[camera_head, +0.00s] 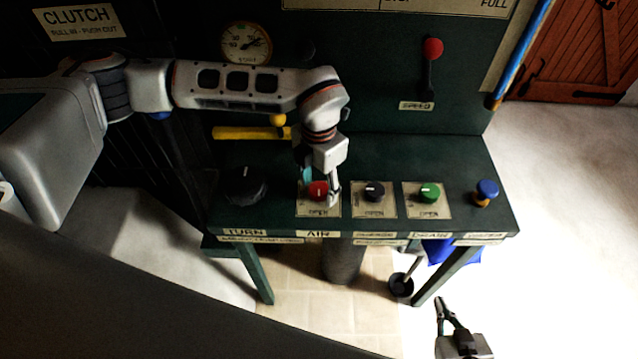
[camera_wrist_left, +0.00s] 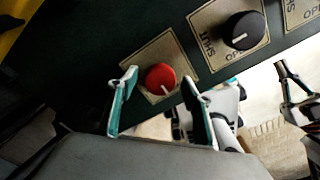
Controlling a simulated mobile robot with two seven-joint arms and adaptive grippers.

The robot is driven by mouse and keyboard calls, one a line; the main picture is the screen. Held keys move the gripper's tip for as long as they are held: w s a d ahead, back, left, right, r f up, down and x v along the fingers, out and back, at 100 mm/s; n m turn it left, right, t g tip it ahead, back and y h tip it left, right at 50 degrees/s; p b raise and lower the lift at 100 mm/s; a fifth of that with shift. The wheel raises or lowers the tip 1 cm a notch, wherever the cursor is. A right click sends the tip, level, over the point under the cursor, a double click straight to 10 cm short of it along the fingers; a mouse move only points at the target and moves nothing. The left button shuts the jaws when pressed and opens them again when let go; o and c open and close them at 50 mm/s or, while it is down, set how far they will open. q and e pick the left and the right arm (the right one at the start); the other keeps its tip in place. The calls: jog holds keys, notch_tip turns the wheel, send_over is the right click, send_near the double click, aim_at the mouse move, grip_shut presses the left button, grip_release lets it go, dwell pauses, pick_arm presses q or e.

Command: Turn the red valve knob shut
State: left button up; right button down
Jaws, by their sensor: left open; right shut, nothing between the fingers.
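The red valve knob (camera_head: 318,190) sits on a tan plate labelled OPEN at its lower edge, on the green bench (camera_head: 465,160). My left gripper (camera_head: 319,183) is directly over it, pointing down. In the left wrist view, the red knob (camera_wrist_left: 159,79) shows between the two open fingers of my left gripper (camera_wrist_left: 160,104), with its white mark toward the lower plate edge. The fingers stand apart on either side; I cannot tell whether they touch it. My right gripper (camera_head: 445,312) is shut and empty, low at the lower right, away from the bench.
Right of the red knob are a black knob (camera_head: 374,191), a green knob (camera_head: 430,192) and a blue knob (camera_head: 487,190). A large black dial (camera_head: 246,186) stands to the left. A yellow lever (camera_head: 250,132) lies behind. A red-tipped speed lever (camera_head: 432,52) is on the panel.

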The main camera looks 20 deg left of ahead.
pick_arm(q)
jog(key=c, duration=1.1)
jog(key=shift+m, duration=0.4)
jog(key=m+b, duration=0.1)
jog(key=m, duration=0.2)
jog(key=shift+m, duration=0.4)
jog(key=m, duration=1.3)
jog(key=shift+d+m, duration=0.1)
jog(key=shift+m, duration=0.2)
